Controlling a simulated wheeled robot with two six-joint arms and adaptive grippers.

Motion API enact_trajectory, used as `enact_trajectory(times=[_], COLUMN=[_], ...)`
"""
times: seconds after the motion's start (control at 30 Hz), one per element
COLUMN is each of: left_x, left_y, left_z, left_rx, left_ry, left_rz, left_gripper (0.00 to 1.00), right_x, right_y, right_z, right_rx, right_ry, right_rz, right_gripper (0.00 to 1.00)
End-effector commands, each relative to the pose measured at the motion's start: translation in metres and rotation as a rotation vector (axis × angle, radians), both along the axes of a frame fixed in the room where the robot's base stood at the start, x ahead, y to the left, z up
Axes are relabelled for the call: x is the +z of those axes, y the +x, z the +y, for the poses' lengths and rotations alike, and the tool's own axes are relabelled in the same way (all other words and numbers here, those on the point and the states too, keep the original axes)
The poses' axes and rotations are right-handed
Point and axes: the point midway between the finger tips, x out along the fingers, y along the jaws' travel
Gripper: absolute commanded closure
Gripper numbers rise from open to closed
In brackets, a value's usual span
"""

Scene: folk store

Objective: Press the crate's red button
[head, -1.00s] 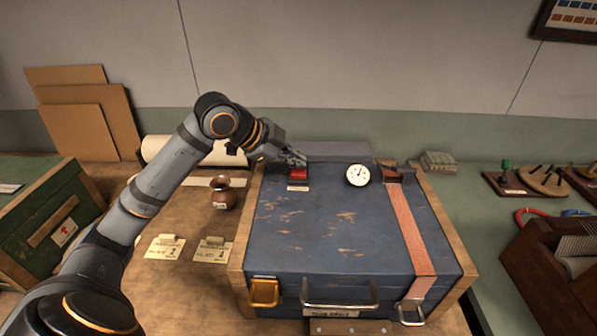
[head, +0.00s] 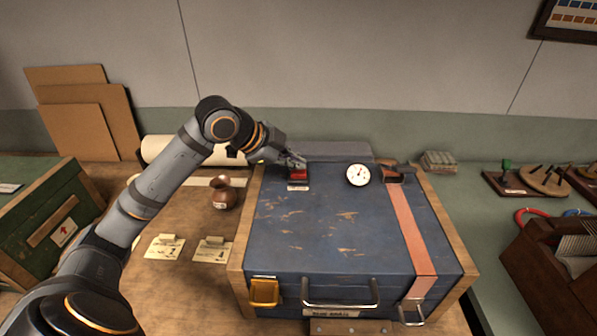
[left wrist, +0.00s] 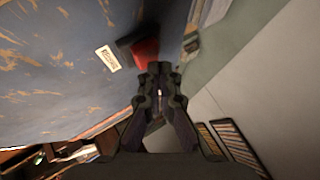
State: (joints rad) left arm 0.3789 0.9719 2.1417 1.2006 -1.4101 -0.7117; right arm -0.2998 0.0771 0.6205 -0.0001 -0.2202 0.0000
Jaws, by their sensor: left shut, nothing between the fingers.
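The blue crate (head: 330,232) with wooden edges stands shut on the bench. Its red button (head: 298,174) is on the lid near the far left corner, with a small white label below it. My left gripper (head: 299,163) is shut and empty, with its tips at the far side of the button, partly covering it. In the left wrist view the red button (left wrist: 146,50) lies just beyond the shut fingertips (left wrist: 158,68). Whether the tips touch the button I cannot tell. My right gripper is not in view.
A round white dial (head: 358,175) and a red strap (head: 411,232) are on the lid. A brown pot (head: 224,194) and paper tags (head: 165,247) lie left of the crate. A green crate (head: 48,222) stands further left.

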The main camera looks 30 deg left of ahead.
Motion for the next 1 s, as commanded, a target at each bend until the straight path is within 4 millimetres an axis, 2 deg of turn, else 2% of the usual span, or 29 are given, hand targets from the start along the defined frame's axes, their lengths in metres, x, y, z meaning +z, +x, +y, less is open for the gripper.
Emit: enact_trajectory(times=[1.0], left_x=[-0.0088], left_y=[0.0000], left_z=[-0.0001], left_rx=[0.000], left_ry=[0.000], left_rz=[0.000], left_gripper=[1.00], right_x=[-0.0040], right_y=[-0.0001], right_z=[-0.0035], right_rx=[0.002], right_ry=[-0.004], right_rz=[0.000], right_gripper=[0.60])
